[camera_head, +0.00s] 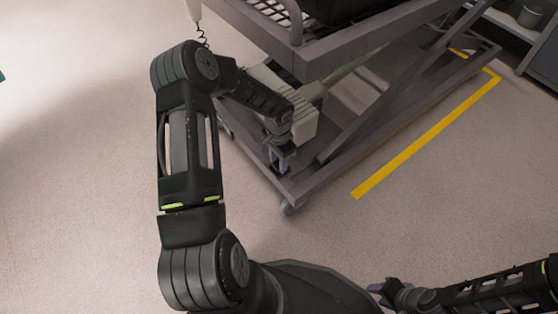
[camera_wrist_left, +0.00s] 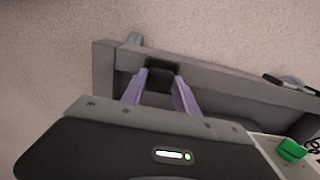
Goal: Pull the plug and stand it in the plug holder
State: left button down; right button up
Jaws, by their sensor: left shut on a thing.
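My left gripper (camera_head: 281,158) is low beside the near corner of a grey lift cart. In the left wrist view its purple fingers (camera_wrist_left: 160,92) are shut on a small black block, which looks like the plug (camera_wrist_left: 162,76). The plug is in front of the cart's base bar in that view; I cannot tell whether it touches anything else. In the head view my arm and gripper hide it. My right gripper (camera_head: 378,289) is at the bottom edge, only partly visible, and its jaw state is unclear. I cannot make out the plug holder.
The cart's base frame (camera_head: 345,180) and crossed legs stand close to my left gripper. A pale box (camera_head: 304,122) is beside my left wrist. A green part (camera_wrist_left: 292,150) shows at lower right. The floor at left is clear.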

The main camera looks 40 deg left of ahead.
pick_arm(q)
jog(key=shift+f+b, duration=0.35)
jog(key=shift+f, duration=0.1)
dwell(0.4)
jog(key=c, duration=0.9)
grip_release()
jog(key=shift+o, duration=0.2)
jog(key=shift+r, duration=0.1)
jog(key=shift+r+p, duration=2.65)
jog(key=shift+r, duration=0.8)
